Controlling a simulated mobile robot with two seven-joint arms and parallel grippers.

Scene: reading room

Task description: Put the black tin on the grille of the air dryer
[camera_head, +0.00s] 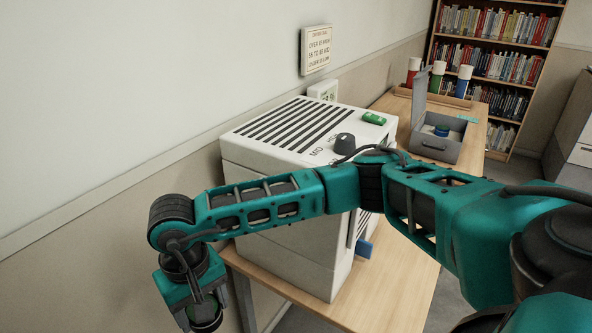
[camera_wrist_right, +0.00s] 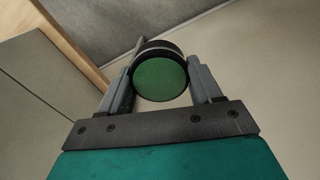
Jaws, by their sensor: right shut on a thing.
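My right gripper (camera_head: 196,312) is shut on a round black tin (camera_wrist_right: 160,78) with a green end face and a pale band. In the head view my right arm reaches across the front of the air dryer, and the gripper hangs low at the dryer's left, past the table's edge. The air dryer (camera_head: 262,168) is a large white box on the table. Its grille (camera_head: 290,122) of dark slats is on the top, bare and clear of the gripper. My left gripper is in neither view.
A dark knob (camera_head: 344,143) and a small green item (camera_head: 373,118) are on the dryer's top beside the grille. An open grey box (camera_head: 438,146) stands behind on the wooden table (camera_head: 400,285). A wall runs along the left, with a sign (camera_head: 316,50).

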